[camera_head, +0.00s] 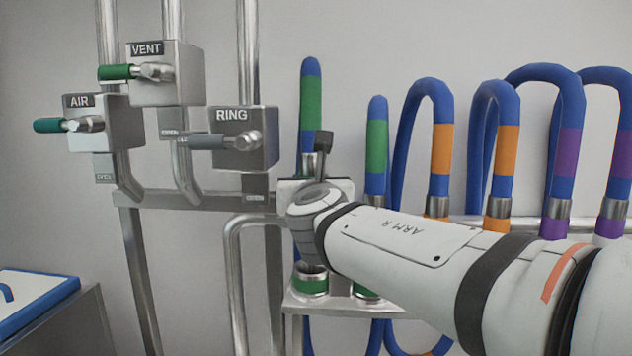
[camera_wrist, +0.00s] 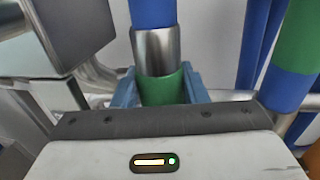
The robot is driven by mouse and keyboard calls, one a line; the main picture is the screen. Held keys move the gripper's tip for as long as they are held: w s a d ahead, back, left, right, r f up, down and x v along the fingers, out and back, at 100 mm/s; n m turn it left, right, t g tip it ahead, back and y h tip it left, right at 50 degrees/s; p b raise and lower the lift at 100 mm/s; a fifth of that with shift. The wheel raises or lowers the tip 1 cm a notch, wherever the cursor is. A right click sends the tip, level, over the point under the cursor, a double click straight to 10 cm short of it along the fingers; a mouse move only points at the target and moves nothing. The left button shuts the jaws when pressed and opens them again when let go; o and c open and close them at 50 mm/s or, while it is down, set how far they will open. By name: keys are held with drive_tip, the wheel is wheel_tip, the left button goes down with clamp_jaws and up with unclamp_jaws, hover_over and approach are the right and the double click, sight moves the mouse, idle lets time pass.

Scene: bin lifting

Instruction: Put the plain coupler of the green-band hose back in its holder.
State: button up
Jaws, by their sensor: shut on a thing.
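The green-band hose (camera_head: 311,100) rises at the left end of the row, blue with a green band. Its coupler, a steel collar (camera_wrist: 155,50) above a green section (camera_wrist: 162,90), stands nearly upright between my gripper's blue fingers in the wrist view. My gripper (camera_wrist: 160,92) is shut on it. In the head view my wrist hides the coupler's lower part and the fingertips. A holder cup with a green ring (camera_head: 311,284) sits below my wrist on a steel shelf. Whether the coupler touches it is hidden. I cannot tell whether this coupler is the plain one.
Another green-banded hose length (camera_head: 376,145) stands close right, its green-ringed holder (camera_head: 365,293) partly behind my arm. Orange-banded (camera_head: 441,150) and purple-banded (camera_head: 570,152) hoses follow. AIR, VENT and RING (camera_head: 244,140) valve boxes stand left; the RING box is close to my wrist.

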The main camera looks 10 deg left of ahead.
drive_tip(key=shift+s+d+r, duration=0.1)
drive_tip(key=shift+r, duration=0.3)
drive_tip(key=shift+f, duration=0.15)
drive_tip(key=shift+f+b, duration=1.45)
drive_tip(key=shift+b, duration=0.15)
drive_tip(key=shift+f, duration=0.15)
drive_tip(key=shift+f+b, duration=0.95)
drive_tip(key=shift+b, duration=0.2)
drive_tip(key=shift+f+b, duration=1.2)
drive_tip(key=shift+b, duration=0.2)
